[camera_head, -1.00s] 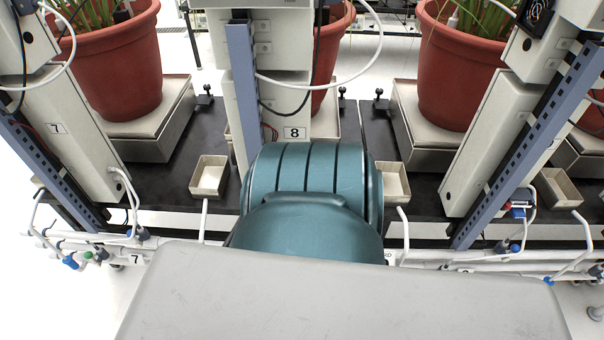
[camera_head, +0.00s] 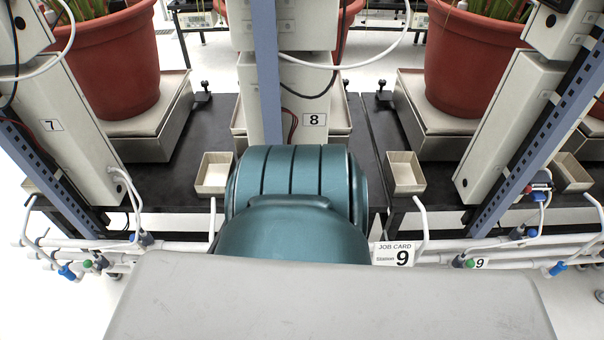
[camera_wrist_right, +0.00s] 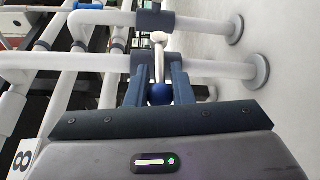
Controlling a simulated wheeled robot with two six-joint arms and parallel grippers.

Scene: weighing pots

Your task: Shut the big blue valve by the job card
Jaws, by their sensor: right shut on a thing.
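The job card (camera_head: 393,254) reads "Station 9" and hangs at the pipes, just right of my teal body part in the head view. My right gripper (camera_wrist_right: 158,88) points at white pipes in the right wrist view. Its two dark fingers are shut on a rounded blue valve part (camera_wrist_right: 158,94), with a pale lever beyond it. Most of that valve is hidden by the fingers, and how far it is turned cannot be told. Another blue part (camera_wrist_right: 88,6) shows at the top left. The head view hides my right gripper. My left gripper is in neither view.
White pipes run along the bench front with blue valves at the left (camera_head: 68,272) and right (camera_head: 557,268), and a green one (camera_head: 470,264). Blue uprights (camera_head: 267,75), red pots (camera_head: 470,65) and small trays (camera_head: 404,173) stand behind. A label 8 (camera_wrist_right: 22,160) shows by the gripper.

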